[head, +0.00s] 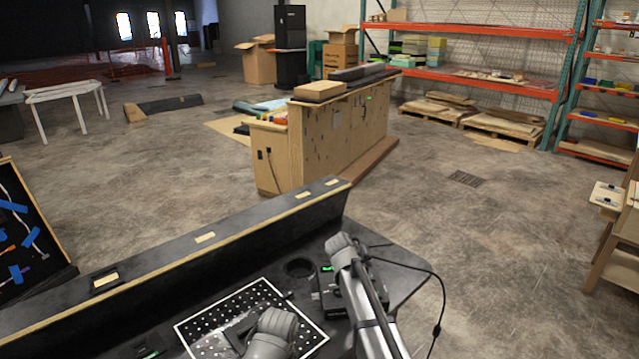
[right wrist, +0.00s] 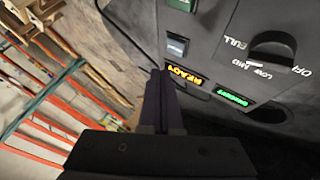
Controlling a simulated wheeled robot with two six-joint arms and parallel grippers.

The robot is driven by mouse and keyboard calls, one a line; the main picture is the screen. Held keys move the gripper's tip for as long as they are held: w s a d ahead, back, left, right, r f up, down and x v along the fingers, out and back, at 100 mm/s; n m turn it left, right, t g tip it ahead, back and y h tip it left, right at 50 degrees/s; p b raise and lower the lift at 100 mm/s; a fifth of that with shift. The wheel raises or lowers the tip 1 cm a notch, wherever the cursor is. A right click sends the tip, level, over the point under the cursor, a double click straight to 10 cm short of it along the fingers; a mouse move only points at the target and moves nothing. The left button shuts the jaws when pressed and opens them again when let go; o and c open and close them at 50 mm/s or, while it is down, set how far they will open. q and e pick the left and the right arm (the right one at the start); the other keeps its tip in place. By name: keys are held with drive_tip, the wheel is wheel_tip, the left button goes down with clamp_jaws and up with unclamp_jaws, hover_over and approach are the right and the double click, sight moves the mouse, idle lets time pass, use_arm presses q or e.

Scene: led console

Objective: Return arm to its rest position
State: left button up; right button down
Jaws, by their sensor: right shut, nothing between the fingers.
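My right arm (head: 365,300) reaches over the black table (head: 398,262) beside a small dark console box (head: 330,305). In the right wrist view my right gripper (right wrist: 162,85) is shut and empty, its fingertips close in front of the console (right wrist: 205,50). I cannot tell whether they touch it. The console carries a black knob (right wrist: 272,48) with OFF, LOW and FULL marks, an amber-lit label (right wrist: 184,76) and a green-lit label (right wrist: 232,98). My left arm (head: 272,335) is at the bottom edge over a perforated panel (head: 262,298). The state of its gripper does not show clearly.
A long black ledge (head: 205,237) runs along the table's far side. A dark cable (head: 440,290) loops off the right edge. A wooden bench (head: 345,130) stands beyond, and shelves (head: 470,75) line the back. The floor to the right is mostly clear.

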use_arm(q)
wheel_tip(320, 180, up, 4)
drive_tip(key=p, duration=0.4)
drive_tip(key=shift+r, duration=0.2)
use_arm(e)
drive_tip(key=s+a+n+g+y, duration=0.1)
drive_tip(key=s+a, duration=0.4)
drive_tip(key=s, duration=0.6)
drive_tip(key=s+a+f+n+g+y, duration=0.1)
drive_tip(key=s+a+g+y, duration=0.1)
drive_tip(key=s, duration=1)
drive_tip(key=s+a+g+y, duration=0.1)
drive_tip(key=s+a+g, duration=0.2)
drive_tip(key=s+a, duration=0.4)
drive_tip(key=s, duration=0.4)
drive_tip(key=shift+s+a+f+n+g, duration=0.2)
drive_tip(key=shift+a+f+n+g, duration=0.1)
drive_tip(key=shift+a+n, duration=0.1)
drive_tip(key=shift+w+r, duration=0.1)
